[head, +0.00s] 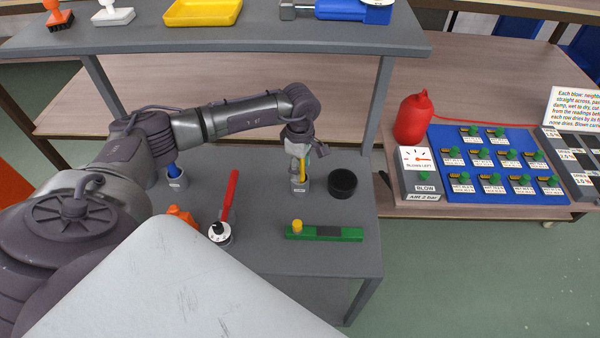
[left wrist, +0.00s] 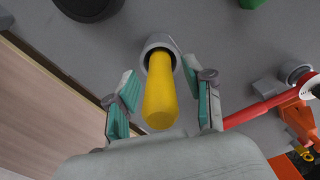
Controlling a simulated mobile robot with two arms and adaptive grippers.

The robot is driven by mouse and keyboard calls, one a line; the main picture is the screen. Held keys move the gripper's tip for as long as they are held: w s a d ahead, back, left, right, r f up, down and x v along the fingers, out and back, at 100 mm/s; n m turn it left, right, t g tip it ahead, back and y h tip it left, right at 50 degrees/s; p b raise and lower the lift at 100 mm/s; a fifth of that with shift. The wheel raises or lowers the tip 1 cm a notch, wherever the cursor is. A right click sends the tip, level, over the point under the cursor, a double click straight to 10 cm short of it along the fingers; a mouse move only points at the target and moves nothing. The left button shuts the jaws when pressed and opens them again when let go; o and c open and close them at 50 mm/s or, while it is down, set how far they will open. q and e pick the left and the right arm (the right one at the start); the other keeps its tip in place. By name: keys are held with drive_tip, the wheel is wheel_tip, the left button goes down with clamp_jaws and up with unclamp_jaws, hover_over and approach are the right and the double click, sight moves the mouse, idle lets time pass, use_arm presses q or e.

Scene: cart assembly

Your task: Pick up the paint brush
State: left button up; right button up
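A yellow handle, which looks like the paint brush (left wrist: 160,95), stands upright in a grey cup-like holder (left wrist: 158,44) on the grey table. In the head view the holder (head: 300,186) sits directly below my left gripper (head: 300,152), which partly covers the yellow handle. In the left wrist view my left gripper (left wrist: 167,92) is open, with one teal-padded finger on each side of the handle and visible gaps. The brush's lower end is hidden inside the holder. My right gripper does not show.
A black round cup (head: 342,183) stands right of the holder. A green block with a yellow knob (head: 325,233) lies in front. A red-handled tool (head: 230,196) and a blue-topped holder (head: 175,178) are to the left. A raised grey shelf (head: 260,37) spans the back.

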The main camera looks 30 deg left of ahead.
use_arm(q)
clamp_jaws()
